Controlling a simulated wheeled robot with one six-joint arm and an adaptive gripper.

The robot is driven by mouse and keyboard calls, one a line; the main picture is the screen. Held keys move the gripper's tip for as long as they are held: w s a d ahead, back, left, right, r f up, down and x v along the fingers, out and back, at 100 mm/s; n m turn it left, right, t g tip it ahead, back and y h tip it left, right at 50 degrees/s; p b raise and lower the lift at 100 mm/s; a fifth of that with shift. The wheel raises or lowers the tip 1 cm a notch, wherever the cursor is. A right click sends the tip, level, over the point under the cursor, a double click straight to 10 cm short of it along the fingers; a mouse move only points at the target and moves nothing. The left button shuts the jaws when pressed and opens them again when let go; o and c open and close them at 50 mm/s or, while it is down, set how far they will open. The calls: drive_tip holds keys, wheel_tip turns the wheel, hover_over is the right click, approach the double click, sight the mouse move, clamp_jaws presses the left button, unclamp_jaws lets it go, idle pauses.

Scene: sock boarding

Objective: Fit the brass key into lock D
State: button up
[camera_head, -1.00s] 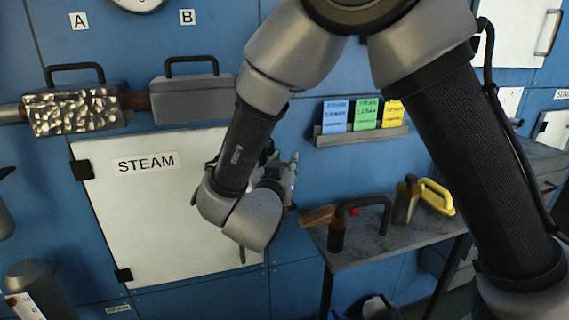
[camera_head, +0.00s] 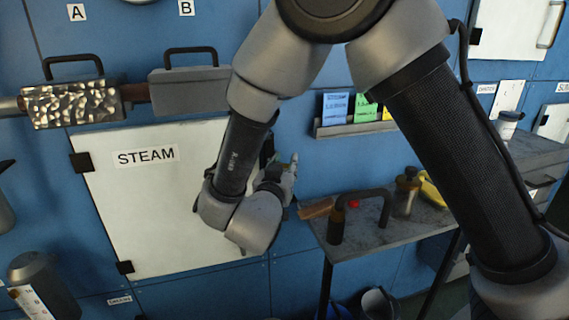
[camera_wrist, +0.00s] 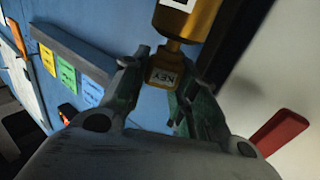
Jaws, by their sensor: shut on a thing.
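The brass key (camera_wrist: 166,68) is an amber-brown piece with a white KEY label, in the upper middle of the wrist view. The rest of the key runs up out of that view. In the head view my gripper (camera_head: 287,178) is mostly behind my own wrist, in front of the wall just right of the STEAM panel, and the key cannot be made out. I see signs A (camera_head: 76,12) and B (camera_head: 186,8) but no lock marked D.
A card rack (camera_head: 352,127) hangs on the blue wall. The STEAM panel (camera_head: 165,215) fills the left. A red handle (camera_wrist: 283,131) shows in the wrist view.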

drive_tip(key=shift+f, duration=0.65)
drive_tip(key=o, duration=1.1)
drive_tip(key=shift+o, duration=0.2)
drive_tip(key=v, duration=1.2)
